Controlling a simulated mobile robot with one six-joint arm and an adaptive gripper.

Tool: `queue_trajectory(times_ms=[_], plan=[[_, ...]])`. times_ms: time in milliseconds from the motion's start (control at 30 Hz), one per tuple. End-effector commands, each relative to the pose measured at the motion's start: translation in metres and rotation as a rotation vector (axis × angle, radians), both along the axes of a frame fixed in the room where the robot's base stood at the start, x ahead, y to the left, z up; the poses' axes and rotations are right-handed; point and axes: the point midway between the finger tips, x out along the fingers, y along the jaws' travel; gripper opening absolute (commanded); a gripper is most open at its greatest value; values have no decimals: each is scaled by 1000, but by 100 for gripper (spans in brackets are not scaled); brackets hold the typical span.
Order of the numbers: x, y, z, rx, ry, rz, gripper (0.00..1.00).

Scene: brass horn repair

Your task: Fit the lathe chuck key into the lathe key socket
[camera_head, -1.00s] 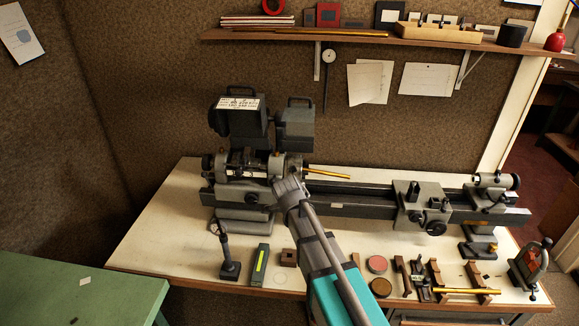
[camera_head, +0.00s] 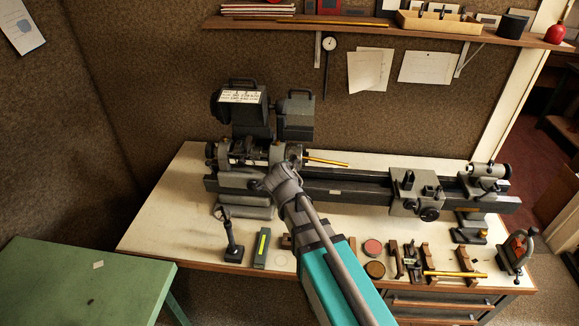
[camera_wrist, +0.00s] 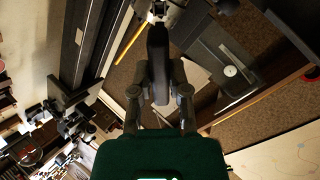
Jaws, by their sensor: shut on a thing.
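The lathe (camera_head: 340,190) stands on the bench, with its headstock and chuck (camera_head: 278,153) at the left end. A thin brass rod (camera_head: 326,162) sticks out of the chuck to the right. My gripper (camera_head: 287,172) is at the front of the chuck, partly covering it. In the wrist view, my gripper (camera_wrist: 158,88) is shut on a dark, long piece, seemingly the lathe chuck key (camera_wrist: 158,55). Its far end points at the metal chuck (camera_wrist: 162,12) at the top edge. The key socket cannot be made out, nor whether the key touches it.
The carriage (camera_head: 416,194) and tailstock (camera_head: 487,180) sit to the right on the lathe bed. Along the bench front are a dark stand (camera_head: 232,240), a green-striped block (camera_head: 262,247), round tins (camera_head: 374,248) and a clamp (camera_head: 517,250). A green table (camera_head: 85,285) is at left.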

Motion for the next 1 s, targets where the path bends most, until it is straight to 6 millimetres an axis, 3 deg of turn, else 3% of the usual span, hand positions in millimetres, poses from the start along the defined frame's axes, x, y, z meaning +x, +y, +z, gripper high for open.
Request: queue_trajectory(times_ms=[367,1000], plan=[[4,0,-3,-1,2,-1,0],[40,-2,-25,0,2,-3,0]])
